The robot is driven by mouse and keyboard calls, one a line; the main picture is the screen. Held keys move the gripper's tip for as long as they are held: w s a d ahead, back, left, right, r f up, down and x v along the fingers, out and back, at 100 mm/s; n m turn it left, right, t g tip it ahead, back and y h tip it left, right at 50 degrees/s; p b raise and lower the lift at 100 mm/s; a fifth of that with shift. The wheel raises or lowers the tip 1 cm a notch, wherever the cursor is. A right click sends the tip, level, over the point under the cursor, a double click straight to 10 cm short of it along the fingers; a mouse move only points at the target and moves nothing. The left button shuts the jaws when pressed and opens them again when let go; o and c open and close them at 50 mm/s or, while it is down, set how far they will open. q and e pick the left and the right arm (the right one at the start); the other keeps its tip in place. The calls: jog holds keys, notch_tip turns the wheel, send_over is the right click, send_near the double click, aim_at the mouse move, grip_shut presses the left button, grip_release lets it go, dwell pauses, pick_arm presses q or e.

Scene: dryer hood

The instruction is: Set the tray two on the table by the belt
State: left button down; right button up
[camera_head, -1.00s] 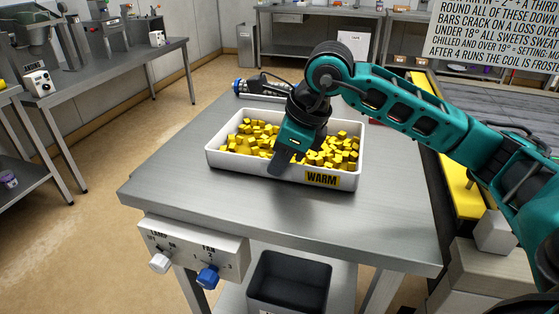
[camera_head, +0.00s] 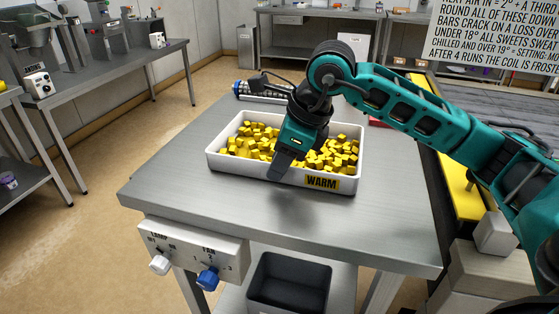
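A white tray (camera_head: 230,166) with a yellow WARM label on its front wall sits on a steel table (camera_head: 210,207). It is filled with yellow cubes (camera_head: 255,135). My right arm reaches in from the right, and my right gripper (camera_head: 281,172) points down at the tray's front wall, left of the label. Its dark fingers overlap the rim, and I cannot tell whether they are closed on it. My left gripper is not in view. No "two" marking shows on the tray.
A panel (camera_head: 195,251) with a white knob and a blue knob is on the table's front edge. A dark bin (camera_head: 290,284) stands below. A belt with a yellow edge (camera_head: 460,190) runs along the right. The tabletop in front of the tray is clear.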

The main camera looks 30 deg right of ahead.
jog(key=v, duration=1.1)
jog(key=shift+r+p, duration=0.2)
jog(key=shift+p, duration=0.15)
jog(key=shift+s, duration=0.15)
